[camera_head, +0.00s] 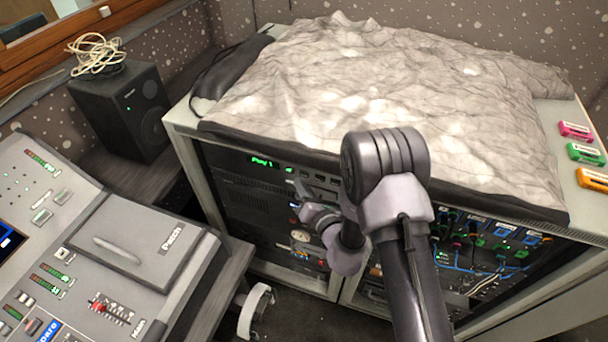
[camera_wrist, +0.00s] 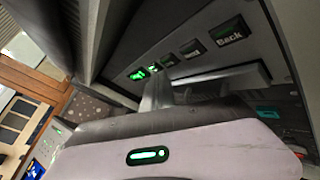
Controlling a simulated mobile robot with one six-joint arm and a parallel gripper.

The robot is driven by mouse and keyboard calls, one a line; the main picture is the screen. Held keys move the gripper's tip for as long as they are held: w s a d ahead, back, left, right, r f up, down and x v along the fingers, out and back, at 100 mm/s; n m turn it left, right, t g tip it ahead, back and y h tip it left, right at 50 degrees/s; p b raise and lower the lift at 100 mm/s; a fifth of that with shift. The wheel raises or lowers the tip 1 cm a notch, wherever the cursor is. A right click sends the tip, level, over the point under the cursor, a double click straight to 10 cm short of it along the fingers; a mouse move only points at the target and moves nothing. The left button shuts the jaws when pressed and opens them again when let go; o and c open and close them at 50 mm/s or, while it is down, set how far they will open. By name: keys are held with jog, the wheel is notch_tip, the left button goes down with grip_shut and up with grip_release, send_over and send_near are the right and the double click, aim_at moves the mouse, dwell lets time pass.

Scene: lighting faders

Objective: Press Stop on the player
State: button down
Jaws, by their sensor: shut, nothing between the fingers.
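The player (camera_head: 238,172) is in the rack's upper left in the head view, with a green display (camera_head: 264,162) that seems to read "Play 1". A row of small buttons (camera_head: 305,174) runs to the right of the display. In the wrist view the row's end button (camera_wrist: 229,33) reads "Back", and the far buttons (camera_wrist: 146,72) glow bright green. I cannot read which one is Stop. My gripper (camera_wrist: 157,90) is shut and empty. Its fingertips are just in front of the panel near the lit buttons; I cannot tell whether they touch. In the head view my arm partly covers the panel.
A patch bay with cables (camera_head: 490,250) is right of my arm. A mixing desk (camera_head: 100,270) and black speaker (camera_head: 125,110) stand left. Colored cassettes (camera_head: 587,153) lie at right.

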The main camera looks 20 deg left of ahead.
jog(key=shift+w, duration=0.1)
dwell(0.4)
jog(key=shift+w, duration=0.3)
jog(key=shift+w, duration=0.35)
dwell(0.4)
jog(key=shift+s, duration=0.75)
jog(key=shift+s+a, duration=0.15)
jog(key=shift+s, duration=2.35)
